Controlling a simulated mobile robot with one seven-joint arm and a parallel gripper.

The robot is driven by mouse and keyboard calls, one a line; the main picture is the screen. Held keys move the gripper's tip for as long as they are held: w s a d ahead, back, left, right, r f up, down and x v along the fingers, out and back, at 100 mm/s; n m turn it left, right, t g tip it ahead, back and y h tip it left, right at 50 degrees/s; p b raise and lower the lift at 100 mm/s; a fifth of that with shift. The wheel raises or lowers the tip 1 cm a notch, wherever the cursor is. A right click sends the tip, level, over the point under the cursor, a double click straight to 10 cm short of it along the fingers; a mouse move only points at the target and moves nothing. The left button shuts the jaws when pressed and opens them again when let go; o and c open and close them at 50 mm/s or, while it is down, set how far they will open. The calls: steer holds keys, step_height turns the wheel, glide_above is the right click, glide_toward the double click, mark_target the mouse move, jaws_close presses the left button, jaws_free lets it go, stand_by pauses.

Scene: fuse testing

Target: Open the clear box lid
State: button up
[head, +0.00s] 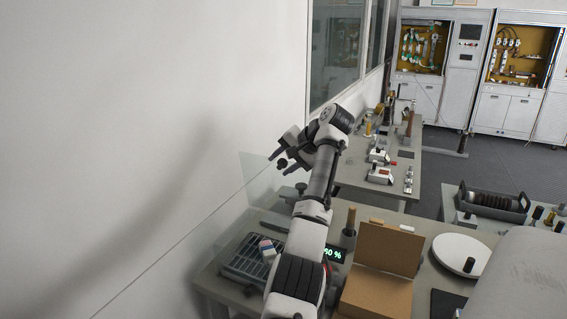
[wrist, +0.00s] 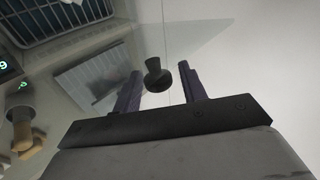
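The clear box lid (head: 258,182) is a see-through pane, raised and tilted above the table's left end near the white wall. Its outline is faint, so its exact angle is hard to tell. It also shows as a faint pane in the wrist view (wrist: 200,32). A dark round knob (wrist: 156,76) appears between the fingers of my gripper (wrist: 160,84), with visible gaps on both sides. My gripper (head: 281,157) is open in the head view, high above the table. Whether a finger touches the knob cannot be told.
A dark slotted tray (head: 245,262) with a small pink-and-white block (head: 267,248) lies below. A green-lit display (head: 334,255), an open cardboard box (head: 378,293) and a white round plate (head: 460,254) stand to the right. The wall (head: 120,130) closes off the left.

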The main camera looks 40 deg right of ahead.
steer(key=shift+o, duration=0.2)
steer(key=b+v, duration=0.3)
steer(key=v, duration=1.1)
steer(key=shift+w, duration=0.1)
